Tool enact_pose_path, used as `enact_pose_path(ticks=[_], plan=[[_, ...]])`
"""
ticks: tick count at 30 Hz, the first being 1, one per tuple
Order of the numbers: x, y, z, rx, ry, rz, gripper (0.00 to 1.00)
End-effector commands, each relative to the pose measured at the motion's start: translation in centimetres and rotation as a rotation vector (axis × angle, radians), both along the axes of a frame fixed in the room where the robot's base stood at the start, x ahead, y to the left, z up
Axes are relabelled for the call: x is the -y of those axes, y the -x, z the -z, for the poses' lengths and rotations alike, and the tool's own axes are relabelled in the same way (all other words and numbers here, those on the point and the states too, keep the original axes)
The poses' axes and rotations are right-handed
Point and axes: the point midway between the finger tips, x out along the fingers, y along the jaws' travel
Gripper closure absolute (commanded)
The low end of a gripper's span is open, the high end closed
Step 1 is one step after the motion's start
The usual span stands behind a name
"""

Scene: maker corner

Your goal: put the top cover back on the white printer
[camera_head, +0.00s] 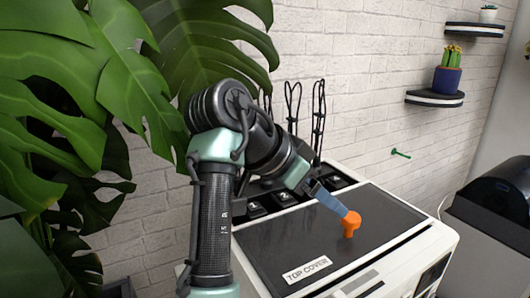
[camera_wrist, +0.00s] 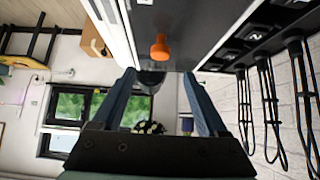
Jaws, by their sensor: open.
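The white printer (camera_head: 433,246) stands at the lower right in the head view. Its dark top cover (camera_head: 285,243), with a "TOP COVER" label, lies flat on the printer's top; I cannot tell whether it is fully seated. An orange knob (camera_head: 351,222) stands up from the cover, and it also shows in the wrist view (camera_wrist: 160,47). My gripper (camera_head: 342,211) has blue fingers and is at the knob in the head view. In the wrist view my gripper (camera_wrist: 159,74) is open, with the knob in line with the gap, around or just beyond the fingertips.
Several black cable loops (camera_head: 318,115) hang on the brick wall behind the printer. Large plant leaves (camera_head: 75,80) fill the left side. Two wall shelves (camera_head: 434,98) hold potted plants at the upper right. A black machine (camera_head: 497,196) stands right of the printer.

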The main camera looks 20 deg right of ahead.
Motion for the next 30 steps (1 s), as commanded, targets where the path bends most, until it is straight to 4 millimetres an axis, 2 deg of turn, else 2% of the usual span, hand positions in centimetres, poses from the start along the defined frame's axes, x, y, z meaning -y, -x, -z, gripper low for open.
enact_pose_path(ticks=[6,10,11,14,17,18,20,21,24,27,30], plan=[[0.0,-0.4,-0.2,0.018,0.018,-0.033,0.24],[-0.5,-2.8,-1.9,0.125,0.120,-0.215,0.24],[-0.9,-3.6,-2.6,0.165,0.160,-0.279,0.24],[-3.8,-6.0,-6.7,0.330,0.338,-0.526,0.24],[-8.8,-6.4,-12.0,0.523,0.549,-0.759,0.24],[-11.2,-5.7,-14.3,0.608,0.636,-0.840,0.24],[-14.8,-3.9,-17.5,0.736,0.764,-0.942,0.24],[-17.1,-2.3,-19.5,0.821,0.842,-0.998,0.24],[-21.8,2.6,-23.3,1.016,1.005,-1.087,0.24],[-24.6,6.6,-25.6,1.155,1.108,-1.123,0.24],[-25.9,9.1,-26.7,1.233,1.161,-1.134,0.24]])
